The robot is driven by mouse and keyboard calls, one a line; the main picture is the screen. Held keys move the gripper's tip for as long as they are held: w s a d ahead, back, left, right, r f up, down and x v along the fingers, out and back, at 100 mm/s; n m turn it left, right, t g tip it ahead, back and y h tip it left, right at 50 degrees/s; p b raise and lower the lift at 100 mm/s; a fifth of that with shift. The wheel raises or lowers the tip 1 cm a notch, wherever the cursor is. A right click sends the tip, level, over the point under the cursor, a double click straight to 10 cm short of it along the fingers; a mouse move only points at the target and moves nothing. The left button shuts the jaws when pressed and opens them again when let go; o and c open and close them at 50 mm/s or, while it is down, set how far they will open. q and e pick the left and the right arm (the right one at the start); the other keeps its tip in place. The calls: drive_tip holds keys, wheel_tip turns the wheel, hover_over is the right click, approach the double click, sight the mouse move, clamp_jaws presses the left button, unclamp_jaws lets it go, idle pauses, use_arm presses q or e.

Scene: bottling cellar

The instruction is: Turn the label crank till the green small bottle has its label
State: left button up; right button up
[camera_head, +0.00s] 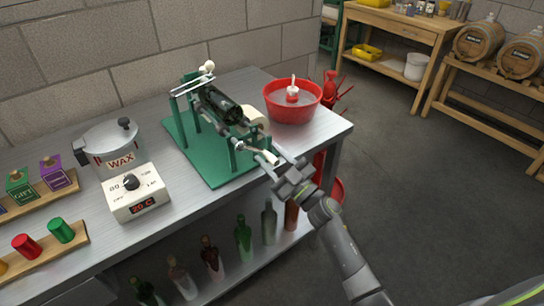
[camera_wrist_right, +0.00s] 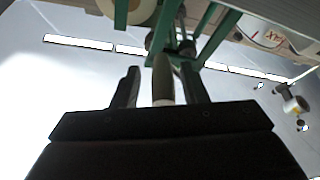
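The dark green small bottle (camera_head: 222,104) lies on its side in the labelling machine, whose green base (camera_head: 207,165) stands on the steel table. The side of the bottle that I see is plain dark glass. A cream label roll (camera_head: 254,118) sits beside it and shows in the right wrist view (camera_wrist_right: 141,10). The crank handle (camera_head: 262,153) points out at the machine's front right. My right gripper (camera_head: 277,163) is at this handle. In the right wrist view, the handle (camera_wrist_right: 163,80) lies between its open fingers, with gaps beside it. My left gripper is out of view.
A wax pot (camera_head: 112,148) and its heater control box (camera_head: 138,193) stand left of the machine. A red basin (camera_head: 292,103) stands behind it on the right. Racks with coloured caps (camera_head: 61,231) are at far left. Several bottles (camera_head: 243,238) stand on the lower shelf.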

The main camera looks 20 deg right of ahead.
clamp_jaws()
drive_tip(key=shift+r, duration=0.1)
idle(0.3)
